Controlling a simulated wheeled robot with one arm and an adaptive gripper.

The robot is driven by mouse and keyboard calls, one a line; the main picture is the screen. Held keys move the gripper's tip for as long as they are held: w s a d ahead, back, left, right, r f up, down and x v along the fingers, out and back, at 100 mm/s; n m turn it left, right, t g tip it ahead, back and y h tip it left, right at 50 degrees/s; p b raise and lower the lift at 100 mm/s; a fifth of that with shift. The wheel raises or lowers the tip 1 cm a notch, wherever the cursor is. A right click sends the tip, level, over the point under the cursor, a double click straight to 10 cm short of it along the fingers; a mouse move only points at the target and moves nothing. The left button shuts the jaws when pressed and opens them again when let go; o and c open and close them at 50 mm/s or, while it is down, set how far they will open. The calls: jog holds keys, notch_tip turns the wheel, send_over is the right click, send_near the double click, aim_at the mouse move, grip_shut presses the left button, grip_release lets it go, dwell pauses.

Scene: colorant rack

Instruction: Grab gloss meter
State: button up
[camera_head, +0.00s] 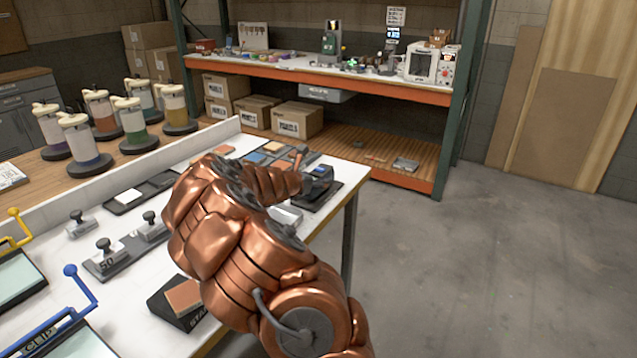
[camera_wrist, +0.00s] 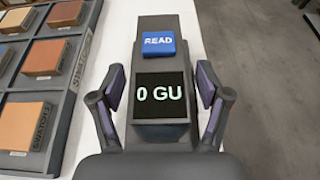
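The gloss meter (camera_wrist: 160,68) is a dark grey block with a blue READ button and a black screen showing "0 GU". In the wrist view it sits between the two fingers of my gripper (camera_wrist: 161,100), which are spread on either side with a visible gap to the body. In the head view the gloss meter (camera_head: 318,174) stands on a dark base near the right edge of the white table, partly hidden behind my arm. My gripper is at the meter there, with its fingertips hard to make out.
A swatch tray (camera_wrist: 75,75) with orange and brown blocks lies close to the left of the meter. Weights (camera_head: 105,255) on a grey base and a stand with an orange block (camera_head: 184,296) are on the white table (camera_head: 150,290). Open floor (camera_head: 480,260) lies to the right.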

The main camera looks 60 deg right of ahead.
jog(key=c, duration=1.2)
jog(key=shift+r, duration=0.1)
